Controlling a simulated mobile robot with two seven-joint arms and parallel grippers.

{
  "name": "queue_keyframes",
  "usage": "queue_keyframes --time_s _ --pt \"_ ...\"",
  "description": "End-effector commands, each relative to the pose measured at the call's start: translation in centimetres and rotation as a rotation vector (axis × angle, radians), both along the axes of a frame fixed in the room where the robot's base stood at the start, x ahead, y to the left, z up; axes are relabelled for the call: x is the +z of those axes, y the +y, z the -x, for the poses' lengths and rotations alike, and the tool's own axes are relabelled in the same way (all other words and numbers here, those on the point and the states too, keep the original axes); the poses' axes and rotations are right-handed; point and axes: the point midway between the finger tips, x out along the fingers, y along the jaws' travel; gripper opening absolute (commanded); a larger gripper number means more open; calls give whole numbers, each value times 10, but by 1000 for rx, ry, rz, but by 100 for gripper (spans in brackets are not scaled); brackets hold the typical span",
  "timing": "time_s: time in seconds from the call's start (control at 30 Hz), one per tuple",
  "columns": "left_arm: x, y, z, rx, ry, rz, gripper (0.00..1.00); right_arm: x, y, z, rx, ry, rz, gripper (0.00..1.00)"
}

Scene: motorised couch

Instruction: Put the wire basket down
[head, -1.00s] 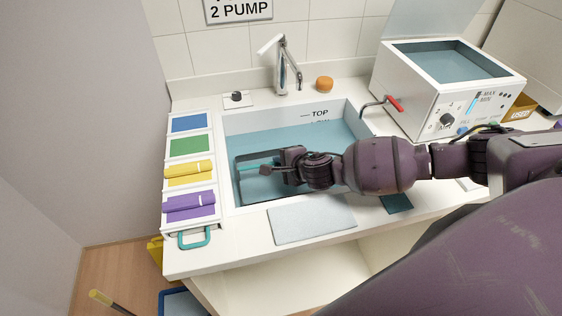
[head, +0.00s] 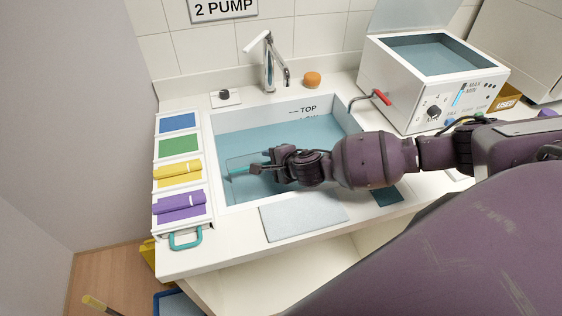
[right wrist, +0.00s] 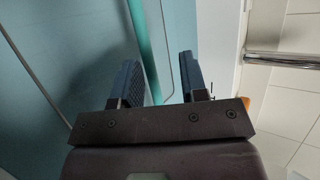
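The wire basket (head: 229,160) is in the water-filled sink (head: 225,125), toward its left side. Only a thin, faint outline of its rim shows. Its teal handle (head: 238,171) shows left of my right gripper (head: 256,169). In the right wrist view, the teal handle (right wrist: 141,35) runs between the two fingers of my right gripper (right wrist: 162,75), close to the left finger. A clear gap shows toward the right finger, so the gripper is open around the handle. Whether the basket rests on the sink floor cannot be told. My left gripper is not in view.
A tap (head: 269,65) and an orange round object (head: 312,79) stand behind the sink. A white bath unit (head: 415,95) with a red-handled drain lever (head: 381,97) stands right. Colored trays (head: 178,146) line the left. A pale mat (head: 300,218) lies in front.

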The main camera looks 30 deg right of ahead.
Motion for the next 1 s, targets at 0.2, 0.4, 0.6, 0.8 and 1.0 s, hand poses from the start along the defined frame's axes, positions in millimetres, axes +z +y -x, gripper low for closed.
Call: queue_keyframes --time_s 0.2,0.4,0.6,0.8,1.0 --pt "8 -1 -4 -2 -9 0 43 22 -5 20 1 0 2 39" --pt "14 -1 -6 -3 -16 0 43 42 -13 53 1 0 3 39" --pt "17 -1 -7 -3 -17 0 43 59 -18 81 1 0 1 39" --pt "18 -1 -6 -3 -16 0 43 69 -21 97 0 -1 1 39" --pt "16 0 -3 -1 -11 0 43 70 -22 100 0 -1 0 39"
